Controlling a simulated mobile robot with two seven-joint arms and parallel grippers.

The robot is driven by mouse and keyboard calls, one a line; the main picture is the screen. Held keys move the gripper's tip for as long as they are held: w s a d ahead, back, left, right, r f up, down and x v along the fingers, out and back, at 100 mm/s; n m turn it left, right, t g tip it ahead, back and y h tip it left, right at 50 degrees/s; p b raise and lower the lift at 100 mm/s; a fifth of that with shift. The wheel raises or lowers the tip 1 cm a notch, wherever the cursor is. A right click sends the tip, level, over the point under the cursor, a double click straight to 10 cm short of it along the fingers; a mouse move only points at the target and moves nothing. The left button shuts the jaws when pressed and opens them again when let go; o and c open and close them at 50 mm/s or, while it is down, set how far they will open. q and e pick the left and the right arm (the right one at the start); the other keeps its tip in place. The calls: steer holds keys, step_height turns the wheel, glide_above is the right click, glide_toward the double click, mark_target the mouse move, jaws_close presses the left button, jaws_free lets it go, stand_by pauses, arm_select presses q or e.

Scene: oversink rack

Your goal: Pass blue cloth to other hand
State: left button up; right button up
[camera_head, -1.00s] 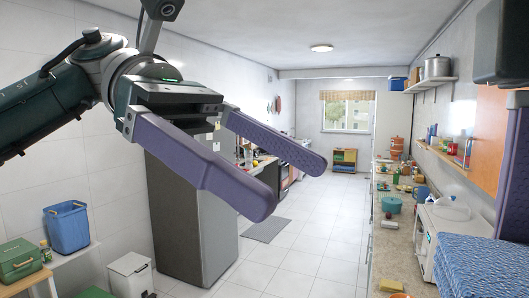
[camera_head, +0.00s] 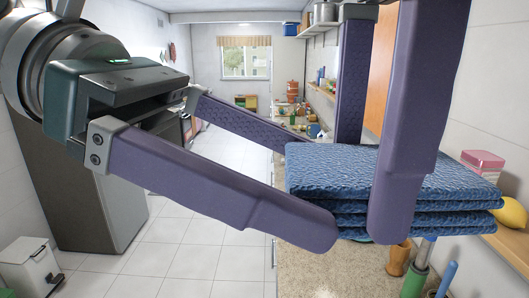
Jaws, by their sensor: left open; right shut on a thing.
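The blue cloth (camera_head: 452,180) is a thick folded stack with a quilted surface, held level in the air at the right of the head view. My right gripper (camera_head: 374,188) comes down from above and is shut on the cloth, one purple finger in front and one behind. My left gripper (camera_head: 308,188) reaches in from the left and is open. Its near finger passes in front of the cloth's lower left corner and its far finger runs behind the left end. I cannot tell whether these fingers touch the cloth. The far fingertips are hidden behind it.
The counter (camera_head: 325,270) lies below the cloth, with a brown cup (camera_head: 398,259) and a green-handled item (camera_head: 414,280). A wall shelf at the right holds a pink box (camera_head: 484,160) and a yellow object (camera_head: 511,214). The white tiled floor (camera_head: 215,262) is open at the left.

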arm_select(q)
steer(key=shift+w, duration=0.15)
steer(key=c, duration=1)
steer(key=shift+c, duration=0.7)
arm_select(e)
steer(key=o, duration=1.3)
steer(key=shift+r, duration=0.1)
